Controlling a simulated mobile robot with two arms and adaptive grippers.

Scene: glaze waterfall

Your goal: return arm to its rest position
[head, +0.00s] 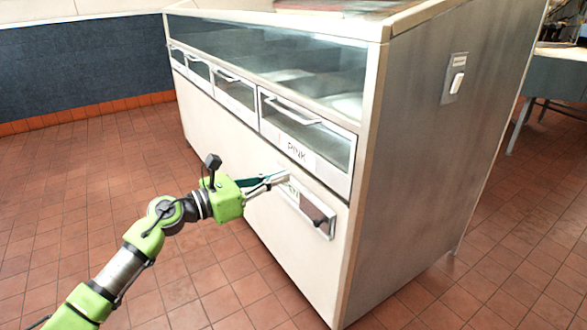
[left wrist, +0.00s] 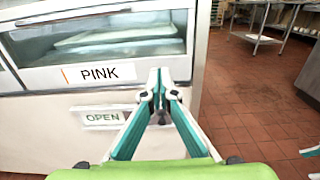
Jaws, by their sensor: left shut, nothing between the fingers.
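My left gripper (head: 286,176) is in front of the cabinet's front panel, just below the drawer labelled PINK (head: 318,134). Its fingers are together with nothing between them, also in the left wrist view (left wrist: 160,85). In the head view the fingertips partly cover a small OPEN label (head: 294,189). In the left wrist view the OPEN label (left wrist: 102,117) lies left of the fingertips, under the PINK drawer (left wrist: 30,78). I cannot tell whether the fingertips touch the panel. A teal sliver (left wrist: 311,151) at the right edge looks like part of my right gripper.
A metal table (head: 558,78) stands at far right. The tiled floor (head: 70,190) at left is clear.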

